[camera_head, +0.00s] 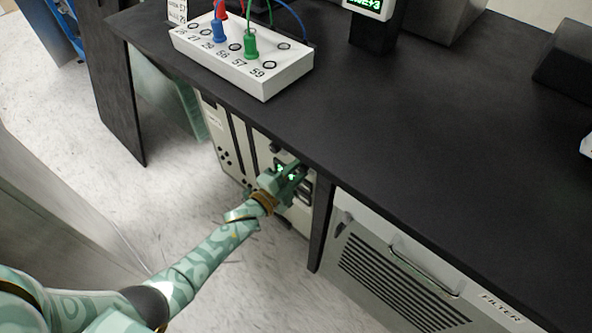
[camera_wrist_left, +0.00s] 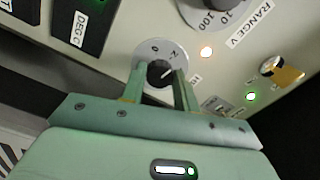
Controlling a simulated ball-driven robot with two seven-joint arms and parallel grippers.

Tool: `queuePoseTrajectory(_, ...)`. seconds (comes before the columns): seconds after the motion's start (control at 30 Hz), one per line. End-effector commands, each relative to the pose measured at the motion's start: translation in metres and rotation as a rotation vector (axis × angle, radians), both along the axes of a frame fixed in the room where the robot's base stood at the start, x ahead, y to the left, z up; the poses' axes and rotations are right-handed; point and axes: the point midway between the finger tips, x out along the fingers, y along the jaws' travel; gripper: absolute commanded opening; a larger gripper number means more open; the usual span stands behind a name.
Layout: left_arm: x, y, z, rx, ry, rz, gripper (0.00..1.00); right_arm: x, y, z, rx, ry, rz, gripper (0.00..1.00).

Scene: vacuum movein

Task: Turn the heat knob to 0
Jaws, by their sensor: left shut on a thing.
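The knob (camera_wrist_left: 160,72) is a small dark knob on a round silver dial plate (camera_wrist_left: 150,48) on the panel, seen in the left wrist view. Its pale pointer line slants toward the upper right. A few dial marks show, and the label beside it is mostly hidden by a finger. My left gripper (camera_wrist_left: 158,78) has its two green fingers on either side of the knob, shut on it. In the head view my left gripper (camera_head: 291,177) is at the front of the pale machine (camera_head: 238,143) under the bench, hiding the knob there. My right gripper is not in view.
The black bench top (camera_head: 420,120) overhangs the machine. On it stands a white block with colored plugs and wires (camera_head: 250,65). A cabinet with a vent grille and handle (camera_head: 400,275) stands to the right. Another larger dial (camera_wrist_left: 212,8) and lit indicator lamps (camera_wrist_left: 206,51) are near my fingers.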

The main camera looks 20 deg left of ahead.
Motion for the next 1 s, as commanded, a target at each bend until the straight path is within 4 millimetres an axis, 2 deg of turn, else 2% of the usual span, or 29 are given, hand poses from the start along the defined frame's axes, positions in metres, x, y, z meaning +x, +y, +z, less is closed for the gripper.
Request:
queuePoseTrajectory(0.77,-0.001,0.001,-0.002,-0.678,0.250,0.003,0.07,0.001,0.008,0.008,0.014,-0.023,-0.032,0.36)
queuePoseTrajectory(1.0,-0.001,0.001,-0.003,-0.839,0.310,0.004,0.07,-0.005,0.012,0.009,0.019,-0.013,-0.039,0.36)
